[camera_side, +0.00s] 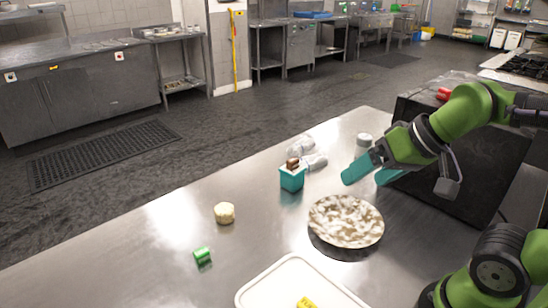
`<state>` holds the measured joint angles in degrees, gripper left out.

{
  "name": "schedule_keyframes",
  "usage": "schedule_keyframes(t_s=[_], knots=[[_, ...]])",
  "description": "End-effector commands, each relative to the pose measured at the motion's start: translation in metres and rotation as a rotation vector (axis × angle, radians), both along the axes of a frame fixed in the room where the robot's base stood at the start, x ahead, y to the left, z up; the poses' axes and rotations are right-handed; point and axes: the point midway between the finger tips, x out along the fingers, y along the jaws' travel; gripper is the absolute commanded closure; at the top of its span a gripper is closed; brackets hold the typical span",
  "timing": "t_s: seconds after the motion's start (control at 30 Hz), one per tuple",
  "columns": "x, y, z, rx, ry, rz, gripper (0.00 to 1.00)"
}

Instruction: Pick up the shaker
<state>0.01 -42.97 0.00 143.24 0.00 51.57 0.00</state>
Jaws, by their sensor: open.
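A small clear and whitish object, which looks like a shaker (316,162), lies on the steel table beside a teal container. A similar pale object (301,145) lies just behind it. I cannot tell for sure which of the two is the shaker. My gripper (364,180) has teal fingers, spread apart with nothing between them. It hangs above the table, to the right of the pale objects and apart from them.
The teal container (291,181) holds something brown. A marbled plate (346,220) sits in front of my gripper. A white cylinder (364,139) stands behind it. A cream lump (225,213), a green can (202,255) and a white tray (262,283) are nearer. The table's left part is clear.

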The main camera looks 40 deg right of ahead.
Motion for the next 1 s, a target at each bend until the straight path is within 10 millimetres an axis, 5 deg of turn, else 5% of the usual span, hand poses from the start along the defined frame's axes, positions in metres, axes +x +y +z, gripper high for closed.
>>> schedule_keyframes(t_s=[0.17, 0.27, 0.5, 0.7, 0.87, 1.0], knots=[[0.005, -0.005, 0.003, -0.016, -0.011, -0.004, 0.12], [0.03, -0.032, 0.014, -0.104, -0.063, -0.022, 0.12], [0.146, -0.181, 0.081, -0.68, -0.307, -0.014, 0.12], [0.227, -0.273, 0.119, -1.258, -0.393, 0.281, 0.12], [0.273, -0.305, 0.097, -1.602, -0.32, 0.783, 0.12], [0.284, -0.325, 0.034, -1.687, -0.136, 1.382, 0.12]])
